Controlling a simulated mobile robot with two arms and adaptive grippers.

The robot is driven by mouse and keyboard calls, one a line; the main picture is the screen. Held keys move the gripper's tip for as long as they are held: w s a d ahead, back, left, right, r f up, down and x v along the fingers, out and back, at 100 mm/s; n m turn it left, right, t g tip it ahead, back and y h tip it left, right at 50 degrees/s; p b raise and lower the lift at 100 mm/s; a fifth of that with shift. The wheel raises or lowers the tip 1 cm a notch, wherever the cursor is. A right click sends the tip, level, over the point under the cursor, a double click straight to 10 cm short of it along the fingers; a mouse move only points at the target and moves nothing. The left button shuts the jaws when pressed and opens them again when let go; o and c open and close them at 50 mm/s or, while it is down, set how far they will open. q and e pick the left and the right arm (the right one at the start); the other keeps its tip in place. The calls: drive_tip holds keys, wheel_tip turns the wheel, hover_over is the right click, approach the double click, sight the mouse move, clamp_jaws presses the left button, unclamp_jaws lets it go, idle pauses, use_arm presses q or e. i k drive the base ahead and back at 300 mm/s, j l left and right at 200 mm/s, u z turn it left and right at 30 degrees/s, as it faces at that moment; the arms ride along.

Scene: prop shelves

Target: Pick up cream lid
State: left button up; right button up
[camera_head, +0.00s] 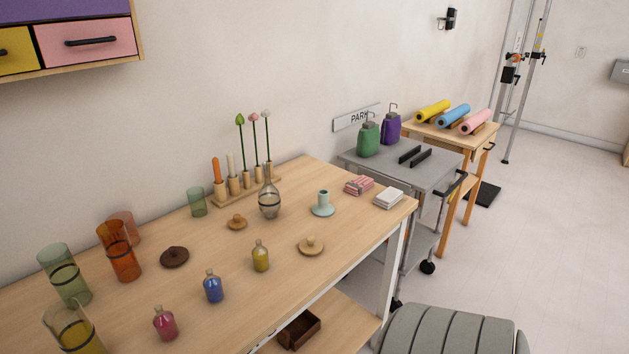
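The likely cream lid (311,246) is a pale round disc with a small knob. It lies flat on the wooden table near its front edge, right of the yellow bottle. A tan lid (237,222) lies further back, and a dark brown lid (174,257) lies to the left. Neither of my grippers shows in the head view.
The wooden table (210,318) also holds a yellow bottle (261,257), a blue bottle (213,287), a red bottle (165,324), a glass vase (269,200), a pale green candle holder (323,206) and an orange glass (119,255). A grey cart (430,181) stands beyond.

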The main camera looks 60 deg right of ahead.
sight(309, 246)
drive_tip(key=z, duration=1.8)
drive_tip(key=u, duration=0.4)
drive_tip(key=l+u, duration=0.1)
drive_tip(key=u, duration=0.25)
drive_tip(key=l+u, duration=0.1)
drive_tip(key=u, duration=0.3)
drive_tip(key=l+u, duration=0.1)
drive_tip(key=u, duration=0.25)
drive_tip(key=l+u, duration=0.3)
drive_tip(key=l, duration=0.15)
drive_tip(key=k+l+u, duration=0.1)
drive_tip(key=l+u, duration=0.25)
drive_tip(key=k+l+u, duration=0.15)
drive_tip(key=l+u, duration=0.15)
drive_tip(key=l, duration=0.25)
drive_tip(key=k+l+u, duration=0.15)
drive_tip(key=l+u, duration=0.15)
drive_tip(key=k+l+u, duration=0.3)
drive_tip(key=l, duration=0.15)
drive_tip(key=i, duration=0.05)
